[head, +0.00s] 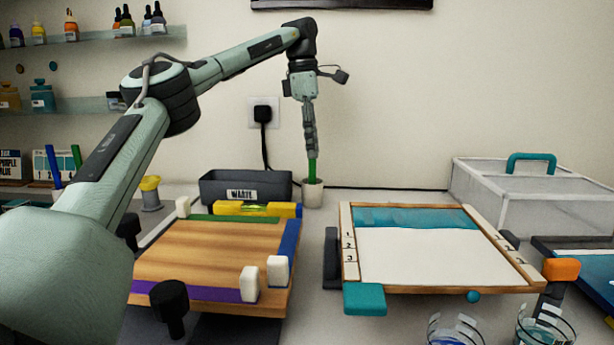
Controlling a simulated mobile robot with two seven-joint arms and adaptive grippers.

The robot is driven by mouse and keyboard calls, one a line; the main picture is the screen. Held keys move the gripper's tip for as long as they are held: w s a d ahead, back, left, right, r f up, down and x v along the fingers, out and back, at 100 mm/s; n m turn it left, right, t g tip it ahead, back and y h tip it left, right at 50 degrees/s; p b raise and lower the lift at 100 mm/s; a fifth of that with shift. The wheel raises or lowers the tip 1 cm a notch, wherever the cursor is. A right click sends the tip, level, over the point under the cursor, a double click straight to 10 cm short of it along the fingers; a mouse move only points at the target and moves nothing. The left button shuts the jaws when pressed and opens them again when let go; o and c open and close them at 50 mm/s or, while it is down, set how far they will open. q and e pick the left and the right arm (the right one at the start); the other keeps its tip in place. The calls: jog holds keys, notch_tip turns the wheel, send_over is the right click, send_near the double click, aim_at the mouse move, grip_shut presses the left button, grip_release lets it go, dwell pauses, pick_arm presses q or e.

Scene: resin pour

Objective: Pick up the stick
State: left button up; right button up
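A green stick (312,171) stands about upright in a small pale cup (313,194) at the back of the table, near the wall. My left gripper (311,149) points down directly above the cup, with its fingertips at the upper end of the stick. The fingers are seen nearly edge-on and hide the stick's top, so I cannot tell whether they are closed on it. My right gripper is not in view.
A dark waste bin (246,187) stands left of the cup, with a yellow level (243,209) in front. A wooden board (208,257) and a framed white panel (425,257) fill the foreground. A clear case (530,195) with a teal handle stands right.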

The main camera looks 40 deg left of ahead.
aim_at(314, 165)
pick_arm(q)
jog(key=f, duration=0.3)
jog(key=w+f, duration=0.1)
jog(key=f, duration=0.1)
jog(key=shift+f, duration=0.25)
grip_shut()
